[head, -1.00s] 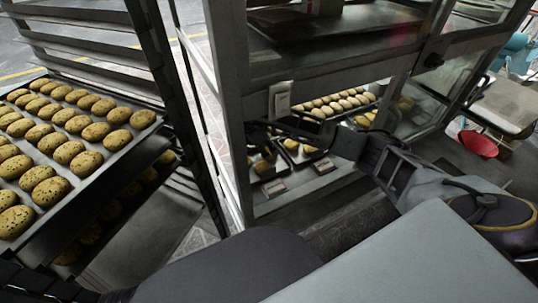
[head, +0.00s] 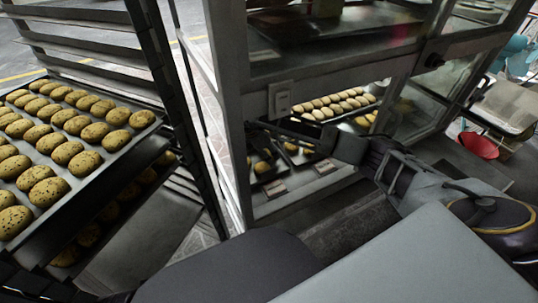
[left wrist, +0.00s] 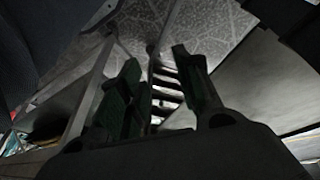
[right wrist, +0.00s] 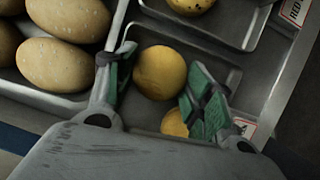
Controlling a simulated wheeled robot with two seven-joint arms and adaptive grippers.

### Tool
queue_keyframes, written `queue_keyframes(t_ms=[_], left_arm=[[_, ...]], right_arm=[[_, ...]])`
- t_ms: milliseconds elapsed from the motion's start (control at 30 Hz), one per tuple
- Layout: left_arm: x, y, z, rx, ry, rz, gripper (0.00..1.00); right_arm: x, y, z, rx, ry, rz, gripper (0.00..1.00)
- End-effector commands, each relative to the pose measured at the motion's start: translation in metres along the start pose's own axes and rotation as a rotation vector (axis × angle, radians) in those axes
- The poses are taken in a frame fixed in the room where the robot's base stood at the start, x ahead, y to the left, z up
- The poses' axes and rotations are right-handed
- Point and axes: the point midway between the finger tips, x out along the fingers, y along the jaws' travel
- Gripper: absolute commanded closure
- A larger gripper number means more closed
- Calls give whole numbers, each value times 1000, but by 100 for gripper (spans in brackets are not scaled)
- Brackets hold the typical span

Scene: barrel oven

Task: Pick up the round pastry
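A round golden pastry (right wrist: 160,72) lies in a small dark tray (right wrist: 218,73) in the right wrist view. My right gripper (right wrist: 160,88) is open, with one green-padded finger on each side of this pastry. The left finger is close to it; a gap shows on the right. I cannot tell whether either finger touches it. In the head view my right arm reaches into the glass case, and the gripper is small and dark there (head: 262,145). My left gripper (left wrist: 160,80) is open and empty in the left wrist view, near metal posts above the floor.
A second yellow pastry (right wrist: 175,122) is partly hidden by my right gripper. Large oval buns (right wrist: 70,60) fill the tray to its left. The case's frame (head: 228,110) stands close around my right arm. A rack tray of speckled cookies (head: 90,165) is on the left.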

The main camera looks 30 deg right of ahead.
Motion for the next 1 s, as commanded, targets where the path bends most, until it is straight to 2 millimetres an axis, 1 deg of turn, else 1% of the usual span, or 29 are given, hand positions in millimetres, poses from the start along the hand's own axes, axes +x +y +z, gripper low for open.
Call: queue_keyframes(t_ms=[267, 467, 667, 800, 900, 1000], left_arm=[[0, -1, 0, -1, 0, -1, 66], [0, -1, 0, -1, -2, -2, 66], [6, -3, 3, -2, -21, -6, 66], [12, -4, 6, -4, -35, -9, 66], [23, -7, 6, -6, -48, -15, 66], [29, -9, 10, -8, -62, -18, 66]], right_arm=[[1, -1, 0, -1, 0, -3, 71], [-8, 0, 3, -1, 0, -1, 71], [-30, 0, 12, 0, 0, 1, 71], [-52, 0, 21, 0, 1, 2, 71], [-62, 0, 26, 0, -1, 1, 71], [-73, 0, 31, 1, -1, 1, 71]])
